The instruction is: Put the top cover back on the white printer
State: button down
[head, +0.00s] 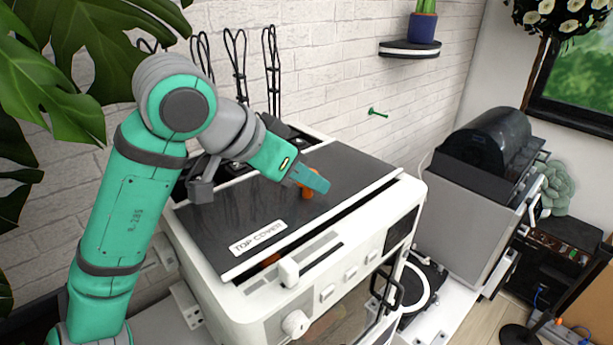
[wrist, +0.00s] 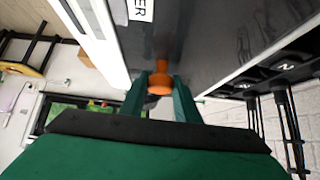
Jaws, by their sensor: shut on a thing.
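The white printer (head: 262,307) stands against the brick wall. Its top cover (head: 345,165), a dark panel with a pale front edge and a "TOP COVER" label, lies over the printer's top; it also shows in the wrist view (wrist: 215,30). A dark gap shows along the cover's front and right side, so it looks shifted or slightly raised; I cannot tell if it touches the printer. My gripper (head: 311,186) is shut on the cover's orange knob (head: 306,190). In the wrist view the knob (wrist: 161,78) sits between my gripper's fingers (wrist: 160,90).
A grey machine with a black drum (head: 492,143) stands right of the printer. A small shelf (head: 410,48) with a plant pot and a green wall peg (head: 378,113) are above. Large leaves (head: 50,85) crowd the left.

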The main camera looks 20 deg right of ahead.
jog(key=shift+f, duration=0.2)
jog(key=c, duration=1.3)
grip_release()
jog(key=shift+c, duration=0.2)
jog(key=shift+a+r, duration=0.3)
jog(key=shift+r, duration=0.1)
jog(key=v, duration=1.1)
jog(key=shift+s, duration=0.2)
